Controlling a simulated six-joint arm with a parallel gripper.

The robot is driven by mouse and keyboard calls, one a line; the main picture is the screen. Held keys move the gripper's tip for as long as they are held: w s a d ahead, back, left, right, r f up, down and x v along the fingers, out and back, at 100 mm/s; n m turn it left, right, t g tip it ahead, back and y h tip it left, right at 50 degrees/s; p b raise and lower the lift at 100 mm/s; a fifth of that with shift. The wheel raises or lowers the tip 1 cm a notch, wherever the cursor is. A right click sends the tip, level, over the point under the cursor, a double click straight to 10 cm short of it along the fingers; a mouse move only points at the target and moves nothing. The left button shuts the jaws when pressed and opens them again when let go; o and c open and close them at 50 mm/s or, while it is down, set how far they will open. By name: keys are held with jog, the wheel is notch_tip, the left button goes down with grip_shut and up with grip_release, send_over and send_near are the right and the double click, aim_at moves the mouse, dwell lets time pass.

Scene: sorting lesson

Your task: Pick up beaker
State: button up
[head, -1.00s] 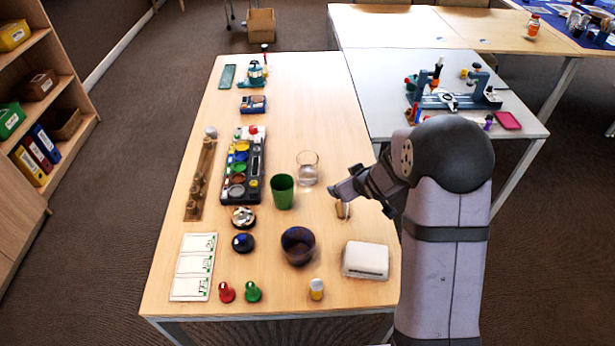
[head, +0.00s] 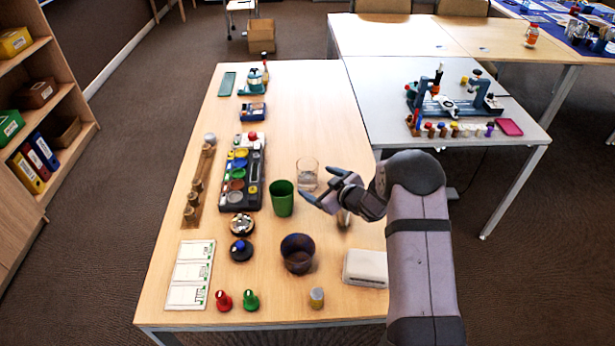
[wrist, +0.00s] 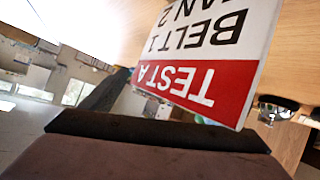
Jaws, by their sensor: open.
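The beaker (head: 307,170) is a clear glass vessel with some clear content low in it. It stands upright on the wooden table, right of the black tray and just behind the green cup (head: 282,199). My gripper (head: 318,184) is open and empty, reaching from the right with its fingers spread close to the beaker's near right side. I cannot tell whether a finger touches it. In the wrist view a dark part of my gripper fills the bottom, and the beaker cannot be made out.
A dark cup (head: 297,254) and a white box (head: 366,267) stand nearer. A black tray (head: 254,178) of coloured pieces lies left. An upside-down card (wrist: 200,85) reading "TEST A" is close in the wrist view. The table's far right part is bare.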

aim_at(313, 180)
jog(key=shift+p+x, duration=0.7)
jog(key=shift+x, duration=1.95)
jog(key=c, duration=1.4)
